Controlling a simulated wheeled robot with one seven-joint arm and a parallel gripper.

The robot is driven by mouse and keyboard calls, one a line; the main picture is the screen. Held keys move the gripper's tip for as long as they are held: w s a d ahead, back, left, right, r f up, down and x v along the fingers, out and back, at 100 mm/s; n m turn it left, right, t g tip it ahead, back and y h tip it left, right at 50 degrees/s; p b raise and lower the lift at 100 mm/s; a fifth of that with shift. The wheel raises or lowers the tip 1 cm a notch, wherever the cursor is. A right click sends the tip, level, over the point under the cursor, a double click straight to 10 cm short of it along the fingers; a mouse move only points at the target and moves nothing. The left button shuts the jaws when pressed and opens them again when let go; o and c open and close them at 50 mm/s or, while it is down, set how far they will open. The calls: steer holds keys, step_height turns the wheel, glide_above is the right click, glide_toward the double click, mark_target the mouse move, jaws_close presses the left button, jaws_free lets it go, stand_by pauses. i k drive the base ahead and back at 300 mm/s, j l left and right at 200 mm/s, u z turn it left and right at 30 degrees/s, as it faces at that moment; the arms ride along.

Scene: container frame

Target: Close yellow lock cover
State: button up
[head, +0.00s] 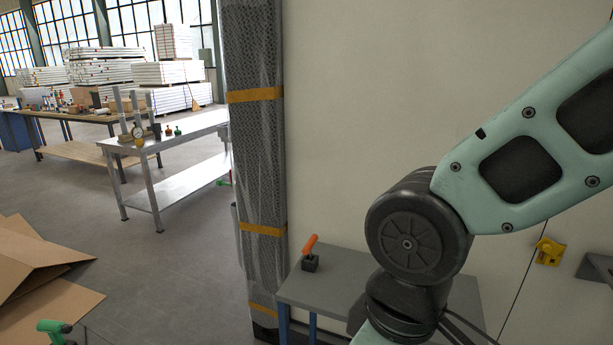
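A small yellow lock cover (548,252) sits on the pale wall panel at the right, beside a dark vertical seam. It is small here, and I cannot tell how far its cover stands open. My arm, pale green with dark joints, crosses the right side of the view in front of the panel. My gripper is not in the view, so its place relative to the lock cover is hidden.
A grey table (340,275) with an orange-handled tool (310,254) stands against the panel, partly behind my arm. A dark wrapped column (258,150) rises left of it. A metal workbench (165,150) and cardboard sheets (40,265) are at the left, with open floor between.

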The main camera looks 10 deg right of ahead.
mark_target(545, 244)
steer(key=j+z, duration=0.15)
steer(key=z, duration=0.95)
steer(key=l+z, duration=0.15)
steer(key=z, duration=0.25)
steer(key=i+l+z, duration=0.1)
steer(key=l+z, duration=0.25)
steer(key=i+l+z, duration=0.1)
steer(key=l+z, duration=0.3)
steer(key=j, duration=0.1)
